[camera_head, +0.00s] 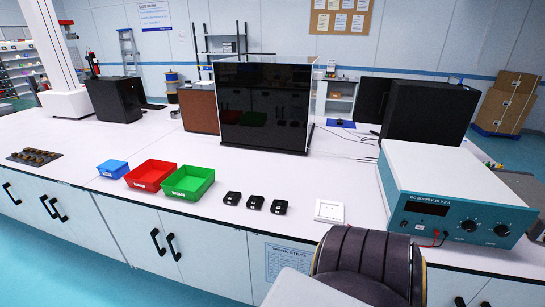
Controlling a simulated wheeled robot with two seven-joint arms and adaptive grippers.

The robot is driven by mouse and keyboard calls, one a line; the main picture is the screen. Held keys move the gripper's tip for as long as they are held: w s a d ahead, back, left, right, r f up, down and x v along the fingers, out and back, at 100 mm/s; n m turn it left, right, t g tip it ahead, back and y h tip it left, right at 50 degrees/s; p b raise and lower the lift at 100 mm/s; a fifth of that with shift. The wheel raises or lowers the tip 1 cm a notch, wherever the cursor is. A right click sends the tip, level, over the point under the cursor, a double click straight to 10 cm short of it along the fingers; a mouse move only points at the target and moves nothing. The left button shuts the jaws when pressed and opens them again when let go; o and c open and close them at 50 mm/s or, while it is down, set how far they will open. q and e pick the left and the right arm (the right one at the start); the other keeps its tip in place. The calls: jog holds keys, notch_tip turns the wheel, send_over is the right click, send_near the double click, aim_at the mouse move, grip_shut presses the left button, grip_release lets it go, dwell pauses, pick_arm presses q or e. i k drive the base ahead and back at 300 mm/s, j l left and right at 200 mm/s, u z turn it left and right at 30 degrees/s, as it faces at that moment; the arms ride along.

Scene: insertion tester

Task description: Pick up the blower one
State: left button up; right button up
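Neither of my grippers is in view.
Blue (113,169), red (150,175) and green (188,182) bins stand left of the parts. A white square plate (329,211) and a DC supply (455,205) are to the right. A dark glossy panel (263,105) stands behind.

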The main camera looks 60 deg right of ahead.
aim_at(278, 206)
jog(key=z, duration=1.75)
